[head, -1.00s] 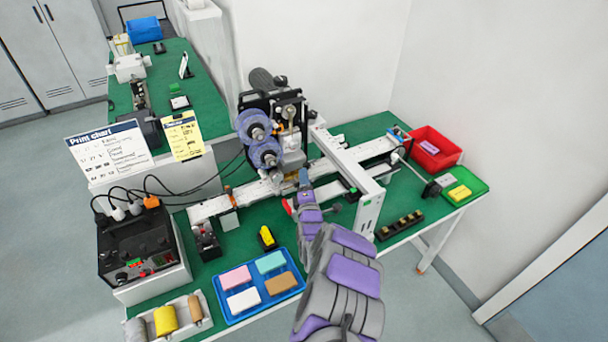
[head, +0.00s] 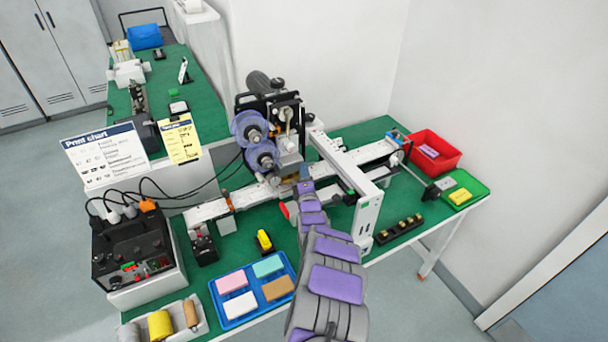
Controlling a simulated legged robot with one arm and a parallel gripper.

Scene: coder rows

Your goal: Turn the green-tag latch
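My arm reaches up from the bottom of the head view, and my gripper (head: 305,188) is at the front of the coder machine (head: 270,130), just below its blue reels. The gripper is small and partly hidden by my own arm, so its fingers cannot be made out. A small green mark (head: 350,191) shows on the white guard frame (head: 368,212), right of my gripper. I cannot tell whether it is the green tag of the latch. No latch can be clearly made out. A red part (head: 285,210) shows just left of my arm, partly covered by it.
A white conveyor rail (head: 208,211) crosses the green table behind my arm. A blue tray (head: 232,312) with coloured blocks lies at the front left, near a yellow-black item (head: 264,241). A black control box (head: 130,250) stands left. Red (head: 452,158) and green (head: 478,192) bins are right.

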